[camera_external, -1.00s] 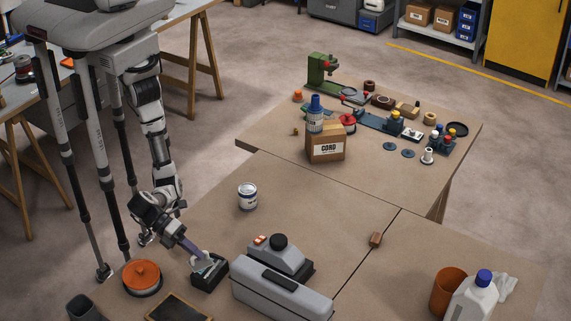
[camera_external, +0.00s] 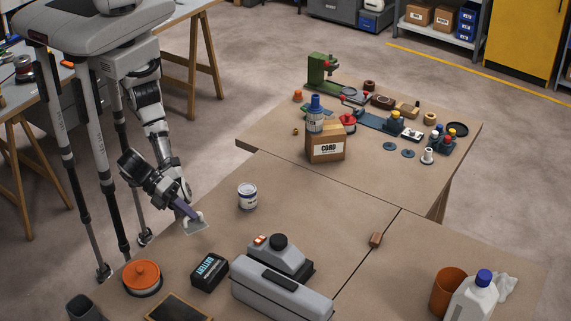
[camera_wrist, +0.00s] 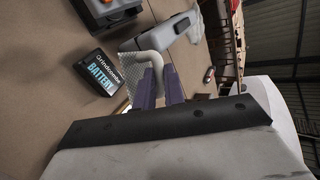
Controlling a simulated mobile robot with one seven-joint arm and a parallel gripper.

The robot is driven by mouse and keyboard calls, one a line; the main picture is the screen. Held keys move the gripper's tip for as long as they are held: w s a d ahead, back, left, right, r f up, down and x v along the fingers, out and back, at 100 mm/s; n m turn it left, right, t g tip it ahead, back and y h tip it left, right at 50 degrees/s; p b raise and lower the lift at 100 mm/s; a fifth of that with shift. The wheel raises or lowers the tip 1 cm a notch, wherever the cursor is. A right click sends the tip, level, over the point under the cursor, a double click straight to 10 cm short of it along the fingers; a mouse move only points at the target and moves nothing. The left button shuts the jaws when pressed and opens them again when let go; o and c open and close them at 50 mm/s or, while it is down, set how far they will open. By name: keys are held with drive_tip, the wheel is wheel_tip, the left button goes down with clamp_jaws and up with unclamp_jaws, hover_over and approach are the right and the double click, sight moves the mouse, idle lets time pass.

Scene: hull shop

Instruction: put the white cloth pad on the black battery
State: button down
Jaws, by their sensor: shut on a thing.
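The black battery (camera_external: 209,271) lies on the brown table, its top bare and its label showing. It also shows at the left of the wrist view (camera_wrist: 97,73). My gripper (camera_external: 189,213) is shut on the white cloth pad (camera_external: 195,227) and holds it above the table, behind and a little left of the battery, apart from it. In the wrist view the pad (camera_wrist: 130,70) hangs tilted at the purple fingertips (camera_wrist: 159,85), with a pale rounded part between them.
A grey case (camera_external: 282,290) and a grey device with a black knob (camera_external: 277,258) stand right of the battery. An orange-lidded round container (camera_external: 142,276) is at left, a dark framed tray (camera_external: 178,308) in front. A white can (camera_external: 247,196) stands behind; table around it is clear.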

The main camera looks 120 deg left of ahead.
sight(204, 266)
wheel_tip(204, 266, up, 3)
drive_tip(key=shift+r+p, duration=0.1)
drive_tip(key=shift+p, duration=0.3)
drive_tip(key=shift+w+r, duration=0.1)
drive_tip(key=shift+r, duration=0.5)
drive_tip(key=shift+w+r+b, duration=0.1)
drive_tip(key=shift+w+b, duration=0.15)
drive_tip(key=shift+b, duration=0.05)
drive_tip(key=shift+w+b, duration=0.65)
drive_tip(key=shift+w, duration=0.35)
drive_tip(key=shift+w+f, duration=0.1)
drive_tip(key=shift+f, duration=0.15)
wheel_tip(204, 266, down, 19)
drive_tip(key=shift+a+f+p, duration=0.1)
drive_tip(key=shift+f+p, duration=0.1)
drive_tip(key=shift+p, duration=1)
drive_tip(key=shift+f, duration=0.15)
drive_tip(key=c, duration=1.5)
unclamp_jaws()
